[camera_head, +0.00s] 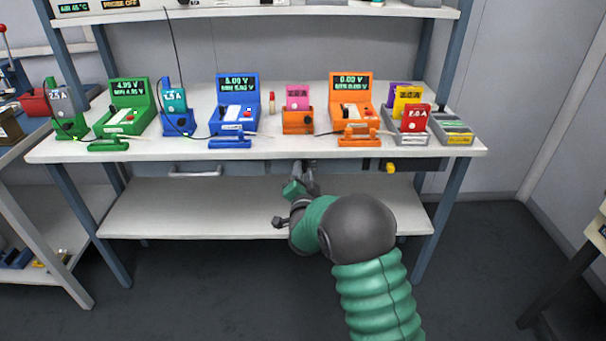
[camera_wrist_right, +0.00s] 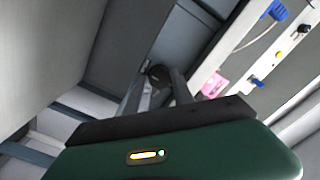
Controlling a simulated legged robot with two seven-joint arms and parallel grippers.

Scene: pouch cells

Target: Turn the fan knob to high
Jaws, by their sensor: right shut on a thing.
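A dark round knob (camera_wrist_right: 158,74) shows between my right fingertips in the right wrist view, on a grey panel under the bench's front edge. I take it for the fan knob; its pointer and any markings are too small to read. My right gripper (camera_head: 305,172) reaches in just below the bench top's front edge in the head view and hides the knob there. In the right wrist view its fingers (camera_wrist_right: 160,84) are shut on the knob, one on each side. My left gripper is not in view.
The white bench top (camera_head: 190,148) carries a green meter (camera_head: 128,92), a blue meter (camera_head: 237,88) and an orange meter (camera_head: 351,88), with coloured holders and cells. A drawer handle (camera_head: 195,174) and a yellow part (camera_head: 390,168) sit under its edge. The lower shelf (camera_head: 165,215) is bare.

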